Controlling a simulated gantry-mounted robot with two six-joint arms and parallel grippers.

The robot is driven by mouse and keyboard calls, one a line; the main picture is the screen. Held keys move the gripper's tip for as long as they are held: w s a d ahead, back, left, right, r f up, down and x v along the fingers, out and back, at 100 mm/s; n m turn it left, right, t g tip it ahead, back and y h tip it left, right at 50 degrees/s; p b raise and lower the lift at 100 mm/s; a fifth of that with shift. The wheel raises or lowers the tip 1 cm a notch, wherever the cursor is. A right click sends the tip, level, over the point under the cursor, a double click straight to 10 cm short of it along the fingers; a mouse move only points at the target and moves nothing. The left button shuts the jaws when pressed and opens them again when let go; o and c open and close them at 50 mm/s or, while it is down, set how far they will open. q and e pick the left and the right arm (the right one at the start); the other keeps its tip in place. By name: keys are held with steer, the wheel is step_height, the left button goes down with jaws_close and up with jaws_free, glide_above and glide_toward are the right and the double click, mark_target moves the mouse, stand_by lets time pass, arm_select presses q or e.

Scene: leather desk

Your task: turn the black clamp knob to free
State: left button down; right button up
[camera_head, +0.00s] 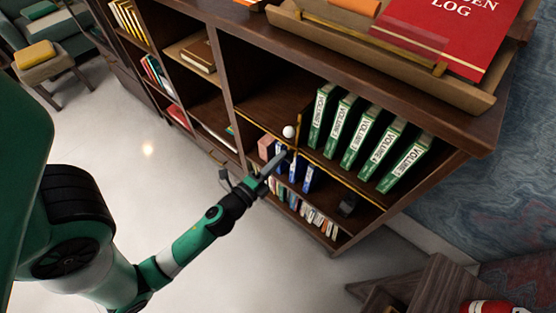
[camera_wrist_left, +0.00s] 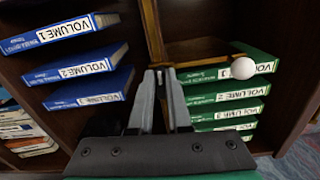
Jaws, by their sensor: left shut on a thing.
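My left gripper (camera_head: 284,154) reaches in from the left to the front of the dark bookcase. It is shut at a thin brass bar, where the bar meets the shelf edge. In the left wrist view, the gripper (camera_wrist_left: 161,76) has its two fingertips close together, with a small dark piece between them. This fits the black clamp knob, but the fingers hide most of it. A white ball (camera_head: 289,131) sits just above the fingertips; in the wrist view the ball (camera_wrist_left: 243,67) is to their right. My right gripper is not in view.
Green volumes (camera_head: 365,140) stand on the shelf to the right of the gripper; blue volumes (camera_wrist_left: 85,69) are on the other side of the bar. A small black object (camera_head: 347,204) lies on the lower shelf. A tray with a red book (camera_head: 455,35) is on top. The pale floor is open.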

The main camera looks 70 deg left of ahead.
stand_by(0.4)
arm_select(q)
steer(key=c, duration=0.9)
jaws_free()
steer(key=shift+o, duration=0.2)
steer(key=b+v, duration=0.4)
steer(key=v, duration=0.7)
steer(key=shift+s+d+b, duration=0.2)
steer(key=shift+s+b, duration=0.1)
steer(key=shift+b, duration=0.05)
